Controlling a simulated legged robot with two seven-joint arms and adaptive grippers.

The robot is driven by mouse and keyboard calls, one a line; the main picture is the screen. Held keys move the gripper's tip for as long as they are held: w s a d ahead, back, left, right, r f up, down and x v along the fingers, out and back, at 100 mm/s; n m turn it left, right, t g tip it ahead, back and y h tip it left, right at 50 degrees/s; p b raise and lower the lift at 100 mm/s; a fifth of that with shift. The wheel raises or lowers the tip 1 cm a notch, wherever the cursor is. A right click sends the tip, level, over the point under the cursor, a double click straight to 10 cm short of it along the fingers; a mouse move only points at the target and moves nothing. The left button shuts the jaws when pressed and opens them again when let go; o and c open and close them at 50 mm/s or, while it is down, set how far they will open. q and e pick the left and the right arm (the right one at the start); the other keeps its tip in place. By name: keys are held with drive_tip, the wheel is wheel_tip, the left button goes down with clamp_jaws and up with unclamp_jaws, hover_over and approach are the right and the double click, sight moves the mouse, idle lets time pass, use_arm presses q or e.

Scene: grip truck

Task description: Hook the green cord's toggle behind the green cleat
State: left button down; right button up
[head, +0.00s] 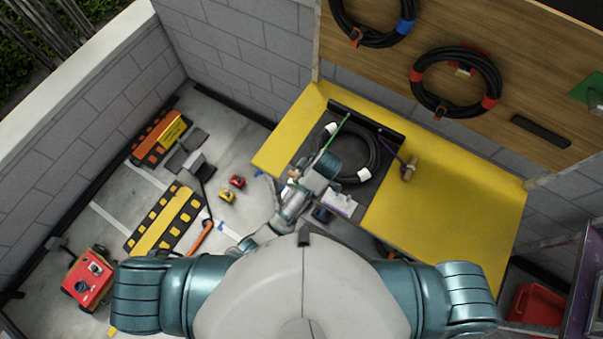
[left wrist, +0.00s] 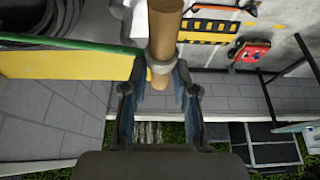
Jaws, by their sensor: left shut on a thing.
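A wooden toggle (left wrist: 164,28) stands upright in the left wrist view, with a pale band near its lower end. My left gripper (left wrist: 160,80) is shut on this lower end. The green cord (left wrist: 65,44) runs left from the toggle. In the head view the green cord (head: 331,139) stretches taut from the dark mat's back edge towards my left gripper (head: 292,180), at the yellow table's left side. The arm partly hides the grip there. A green plate (head: 588,91) is on the wooden panel at far right; I cannot tell whether it is the cleat. My right gripper is not in view.
A coiled black cable (head: 371,158) lies on the dark mat (head: 381,195). A purple cord leads to another wooden toggle (head: 409,170) on the yellow table (head: 455,215). The table's right part is clear. More coils (head: 455,83) hang on the panel.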

use_arm(q)
wheel_tip(320, 180, down, 6)
drive_tip(key=shift+s+b, duration=0.15)
drive_tip(key=shift+b, duration=0.95)
drive_tip(key=shift+w+f, duration=0.2)
drive_tip(key=shift+f, duration=0.1)
drive_tip(key=shift+s, duration=0.1)
drive_tip(key=shift+f, duration=0.25)
drive_tip(key=c, duration=0.8)
unclamp_jaws()
